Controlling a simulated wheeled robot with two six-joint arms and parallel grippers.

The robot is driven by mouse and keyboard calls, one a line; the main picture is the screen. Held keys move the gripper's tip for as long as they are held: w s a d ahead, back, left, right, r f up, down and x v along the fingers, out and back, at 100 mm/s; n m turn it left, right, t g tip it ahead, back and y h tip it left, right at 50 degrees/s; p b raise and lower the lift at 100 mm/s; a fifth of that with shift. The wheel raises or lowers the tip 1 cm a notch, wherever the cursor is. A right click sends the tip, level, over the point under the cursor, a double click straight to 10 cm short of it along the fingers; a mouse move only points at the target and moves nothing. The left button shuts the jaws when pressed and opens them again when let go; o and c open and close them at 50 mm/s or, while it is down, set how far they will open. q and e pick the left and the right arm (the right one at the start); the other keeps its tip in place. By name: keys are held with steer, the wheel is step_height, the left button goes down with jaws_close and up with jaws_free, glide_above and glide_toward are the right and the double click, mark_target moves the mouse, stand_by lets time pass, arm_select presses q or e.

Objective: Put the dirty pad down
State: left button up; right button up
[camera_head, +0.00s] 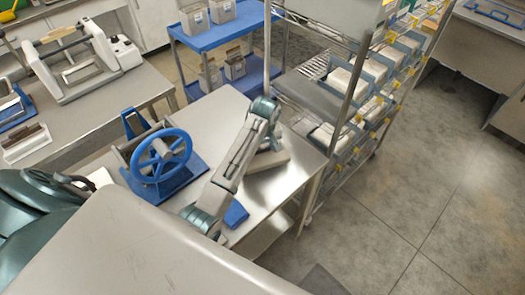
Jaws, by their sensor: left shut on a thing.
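My left gripper (270,146) is at the far end of my arm, over the steel table (205,120). Its fingers are small and partly hidden by the wrist. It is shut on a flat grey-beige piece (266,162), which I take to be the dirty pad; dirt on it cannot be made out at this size. The piece is low over the right part of the table top, and I cannot tell whether it touches the surface. My right gripper is not in view.
A device with a blue handwheel (161,156) stands on the table left of my arm. A small blue object (236,213) lies near the front edge. A wire rack (345,105) with trays stands close on the right. A blue cart (213,42) is behind. Floor at right is clear.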

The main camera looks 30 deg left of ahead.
mark_target(263, 148)
arm_select(q)
steer(key=shift+w+a+f, duration=0.15)
steer(key=shift+w+f, duration=0.15)
steer(key=shift+w, duration=0.05)
step_height(263, 148, down, 2)
steer(key=shift+f, duration=0.7)
steer(key=o, duration=1)
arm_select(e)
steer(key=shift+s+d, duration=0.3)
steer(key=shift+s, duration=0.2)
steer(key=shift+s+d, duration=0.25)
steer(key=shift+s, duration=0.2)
arm_select(q)
steer(key=shift+r, duration=0.1)
